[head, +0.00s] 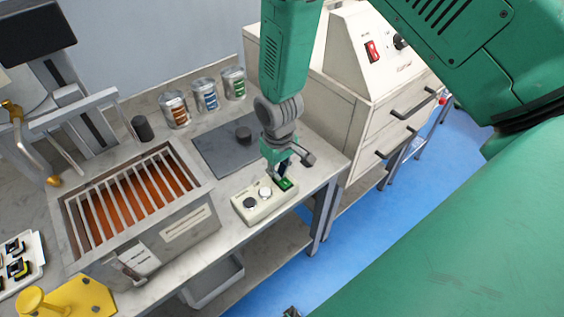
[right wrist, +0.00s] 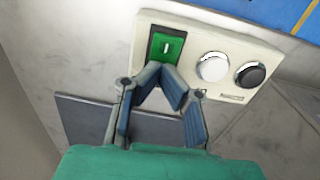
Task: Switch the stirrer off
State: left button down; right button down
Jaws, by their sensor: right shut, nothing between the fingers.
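A cream control box (head: 252,207) sits near the front edge of the bench. It carries a green rocker switch (head: 287,184) with a white line mark, a white knob (head: 265,193) and a black knob (head: 250,203). In the right wrist view the green switch (right wrist: 166,46) looks lit, at the left end of the box (right wrist: 205,32). My right gripper (right wrist: 160,70) is shut and empty, its fingertips at the lower edge of the switch. I cannot tell whether they touch it. My left gripper is not in view.
A tank (head: 190,240) with bars over orange-brown liquid stands left of the box. A dark mat (head: 215,155) with a black knob-like piece lies behind it, and three tins (head: 206,95) stand at the back. A cream cabinet (head: 340,85) with a red switch stands right.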

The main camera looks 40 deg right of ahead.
jog(key=shift+r, duration=0.1)
notch_tip(320, 180, up, 7)
jog(key=p, duration=0.6)
dwell(0.5)
